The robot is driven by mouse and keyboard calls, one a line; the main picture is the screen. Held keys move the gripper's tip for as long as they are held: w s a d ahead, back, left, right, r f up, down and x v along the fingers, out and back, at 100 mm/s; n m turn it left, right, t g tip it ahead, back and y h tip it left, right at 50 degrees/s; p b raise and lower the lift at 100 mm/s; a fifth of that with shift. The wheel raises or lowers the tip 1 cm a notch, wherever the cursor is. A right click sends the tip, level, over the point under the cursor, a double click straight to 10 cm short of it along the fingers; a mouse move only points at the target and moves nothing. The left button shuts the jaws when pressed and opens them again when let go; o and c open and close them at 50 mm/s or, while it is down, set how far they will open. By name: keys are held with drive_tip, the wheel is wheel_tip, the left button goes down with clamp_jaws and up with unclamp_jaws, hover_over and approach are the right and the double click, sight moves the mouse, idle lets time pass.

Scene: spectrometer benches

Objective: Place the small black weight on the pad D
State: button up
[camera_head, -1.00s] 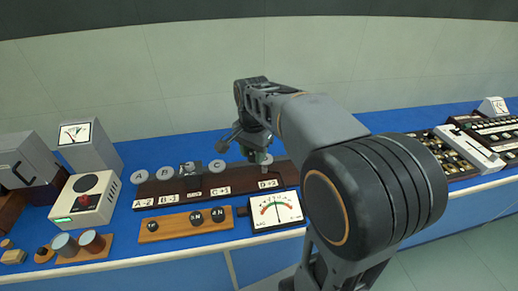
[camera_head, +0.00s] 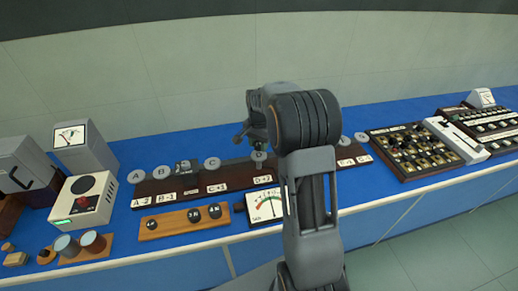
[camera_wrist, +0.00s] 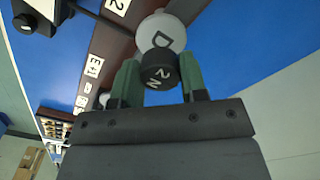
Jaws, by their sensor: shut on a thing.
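A small black weight (camera_wrist: 160,70) marked "2 N" is between the green fingers of my gripper (camera_wrist: 160,82) in the wrist view. My gripper is shut on it. Pad D (camera_wrist: 160,32), a pale round disc with a black D, is just beyond the weight, which covers its near edge. I cannot tell whether the weight touches the pad. In the head view, pad D (camera_head: 259,156) sits on a dark brown beam (camera_head: 235,177), above the "D+2" label. My arm hides most of the gripper there, and the held weight cannot be made out.
Pads A (camera_head: 137,176), B (camera_head: 162,172) and C (camera_head: 212,164) stand left along the beam. A wooden block (camera_head: 175,226) with black weights lies in front, beside a dial meter (camera_head: 264,207). A white instrument (camera_head: 87,201) is left; a knob panel (camera_head: 405,150) is right.

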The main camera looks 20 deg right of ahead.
sight(259, 149)
drive_tip(key=shift+w+d+f, duration=0.15)
drive_tip(key=shift+f, duration=1.6)
